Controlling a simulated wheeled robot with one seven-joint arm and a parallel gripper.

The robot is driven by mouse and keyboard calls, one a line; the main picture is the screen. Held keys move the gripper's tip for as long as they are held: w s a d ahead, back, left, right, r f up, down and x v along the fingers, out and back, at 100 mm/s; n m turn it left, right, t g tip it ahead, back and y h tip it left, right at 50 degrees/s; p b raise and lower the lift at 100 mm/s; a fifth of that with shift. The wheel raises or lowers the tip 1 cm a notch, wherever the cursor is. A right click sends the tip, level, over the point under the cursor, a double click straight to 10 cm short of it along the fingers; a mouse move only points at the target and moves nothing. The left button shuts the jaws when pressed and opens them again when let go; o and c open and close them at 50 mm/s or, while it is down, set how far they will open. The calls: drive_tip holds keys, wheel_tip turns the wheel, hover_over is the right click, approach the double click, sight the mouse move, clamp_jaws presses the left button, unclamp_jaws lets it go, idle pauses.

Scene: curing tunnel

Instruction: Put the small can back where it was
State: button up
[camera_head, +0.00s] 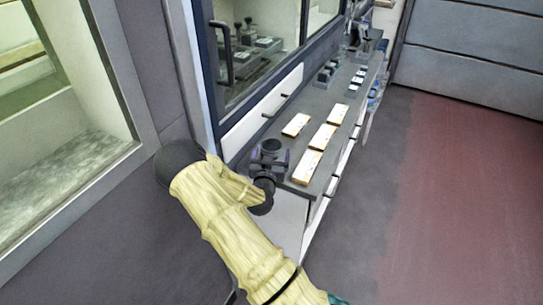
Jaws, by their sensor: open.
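My gripper (270,161) is at the near end of the long grey bench, with its fingers apart. A small dark round thing (271,146) shows between or just beyond the fingers and looks like the small can, standing upright. I cannot tell whether the fingers touch it. My arm, in a pale yellow sleeve, and the dark wrist hide the bench's near corner and the lower part of this thing.
Dark small items (327,73) stand farther along. A glazed cabinet with a dark handle (222,55) rises behind the bench. The reddish floor (465,190) at right is clear.

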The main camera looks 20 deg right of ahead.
drive_tip(key=shift+c, duration=0.5)
drive_tip(key=c, duration=1.1)
wheel_tip(320, 180, up, 10)
drive_tip(key=shift+b, duration=0.45)
